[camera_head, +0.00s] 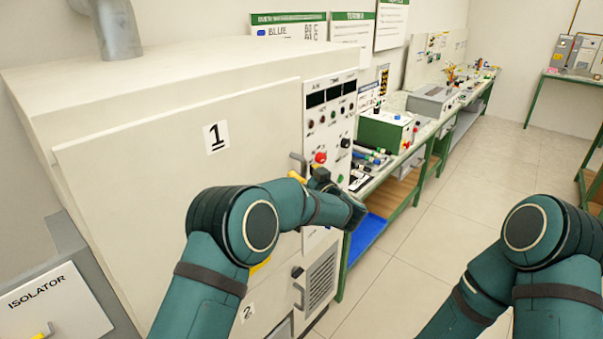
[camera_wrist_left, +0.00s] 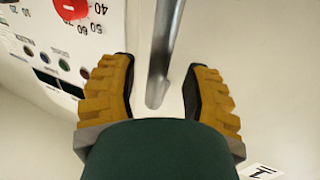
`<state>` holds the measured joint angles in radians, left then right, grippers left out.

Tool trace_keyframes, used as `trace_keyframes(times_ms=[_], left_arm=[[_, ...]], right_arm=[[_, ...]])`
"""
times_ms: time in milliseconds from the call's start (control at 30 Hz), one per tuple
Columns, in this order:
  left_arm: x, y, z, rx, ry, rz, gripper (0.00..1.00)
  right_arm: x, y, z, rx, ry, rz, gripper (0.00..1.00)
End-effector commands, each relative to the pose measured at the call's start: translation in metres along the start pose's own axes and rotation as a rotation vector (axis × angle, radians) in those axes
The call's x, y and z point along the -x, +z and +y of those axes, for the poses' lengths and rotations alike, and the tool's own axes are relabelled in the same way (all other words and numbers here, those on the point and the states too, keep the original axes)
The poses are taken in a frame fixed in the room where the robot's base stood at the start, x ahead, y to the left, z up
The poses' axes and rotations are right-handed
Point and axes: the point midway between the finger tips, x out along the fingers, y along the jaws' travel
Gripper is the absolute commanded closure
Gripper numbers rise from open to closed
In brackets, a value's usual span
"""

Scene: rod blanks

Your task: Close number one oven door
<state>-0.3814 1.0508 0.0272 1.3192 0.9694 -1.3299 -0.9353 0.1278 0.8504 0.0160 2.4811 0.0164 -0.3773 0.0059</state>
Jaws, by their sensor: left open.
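The number one oven door (camera_head: 130,165) is a large cream panel with a black "1" label (camera_head: 215,138) near its top. It stands upright at the oven's front; I cannot tell whether it sits fully flush. Its metal bar handle (camera_head: 297,160) is at the door's right edge. My left gripper (camera_head: 308,174) is at this handle, partly hidden by my forearm. In the left wrist view, the gripper (camera_wrist_left: 160,82) is open, with yellow ribbed fingers on either side of the handle bar (camera_wrist_left: 162,60). The bar does not look gripped. My right gripper is out of view.
A control panel (camera_head: 331,100) with a red knob (camera_head: 320,157) is right of the door. A second door, labelled "2" (camera_head: 247,312), is below. An isolator box (camera_head: 50,305) stands at left. Green-framed benches (camera_head: 430,137) line the wall; the tiled floor (camera_head: 440,215) is clear.

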Motion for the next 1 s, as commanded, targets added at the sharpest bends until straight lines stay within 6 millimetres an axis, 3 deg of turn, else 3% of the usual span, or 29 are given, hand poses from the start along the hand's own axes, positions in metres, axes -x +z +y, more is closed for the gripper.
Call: trace_keyframes(times_ms=[300, 500, 700, 1000], left_arm=[[0.065, 0.000, 0.001, -0.003, 0.004, -0.001, 0.52], [0.094, 0.000, 0.000, -0.002, 0.001, -0.001, 0.52], [0.105, 0.001, -0.001, -0.002, -0.001, -0.001, 0.52], [0.105, 0.002, -0.001, -0.002, 0.001, -0.002, 0.52]], right_arm=[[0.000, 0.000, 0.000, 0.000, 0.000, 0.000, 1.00], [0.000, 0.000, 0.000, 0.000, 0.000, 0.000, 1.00], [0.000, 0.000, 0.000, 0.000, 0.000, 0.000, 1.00], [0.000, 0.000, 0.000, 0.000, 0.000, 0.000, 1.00]])
